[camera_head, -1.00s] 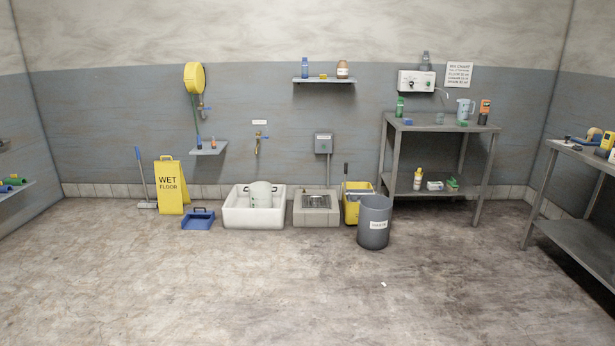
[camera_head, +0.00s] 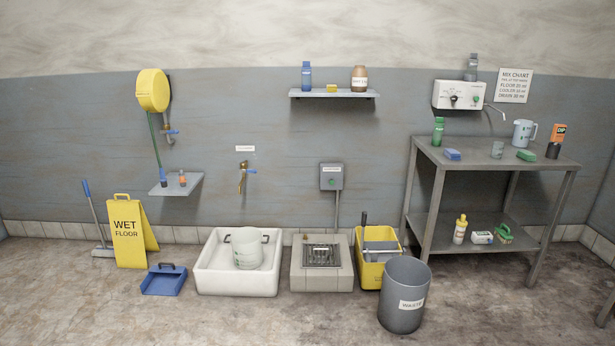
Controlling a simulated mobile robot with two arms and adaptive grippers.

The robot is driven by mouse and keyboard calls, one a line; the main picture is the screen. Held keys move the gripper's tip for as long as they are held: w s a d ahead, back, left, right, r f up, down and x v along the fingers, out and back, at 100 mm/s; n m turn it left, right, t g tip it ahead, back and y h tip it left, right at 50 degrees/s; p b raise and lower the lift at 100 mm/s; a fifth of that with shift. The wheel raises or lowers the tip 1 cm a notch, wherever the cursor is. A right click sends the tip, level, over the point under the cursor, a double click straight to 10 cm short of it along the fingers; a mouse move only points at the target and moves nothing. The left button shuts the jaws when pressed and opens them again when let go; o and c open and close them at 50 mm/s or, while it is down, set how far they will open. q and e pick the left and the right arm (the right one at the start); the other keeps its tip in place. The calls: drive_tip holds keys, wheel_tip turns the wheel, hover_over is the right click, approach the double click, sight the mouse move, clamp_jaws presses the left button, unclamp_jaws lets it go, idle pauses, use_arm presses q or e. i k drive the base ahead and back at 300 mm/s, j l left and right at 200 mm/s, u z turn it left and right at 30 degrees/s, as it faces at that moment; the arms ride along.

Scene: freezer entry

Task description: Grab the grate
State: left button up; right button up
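The grate (camera_head: 321,255) is a dark slatted metal square. It lies in the top of a low pale block (camera_head: 321,280) on the floor against the back wall, near the middle of the view. A small light label shows on the grate. Neither of my grippers is in view.
Left of the block is a white basin (camera_head: 236,283) holding a white bucket (camera_head: 246,252). Right of it stand a yellow mop bucket (camera_head: 372,274) and a grey waste bin (camera_head: 404,305). A metal table (camera_head: 480,157) stands further right. The floor in front of the block looks clear.

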sight(321, 252)
drive_tip(key=i, duration=1.15)
drive_tip(key=i+z, duration=0.1)
drive_tip(key=i, duration=1.05)
drive_tip(key=j, duration=0.1)
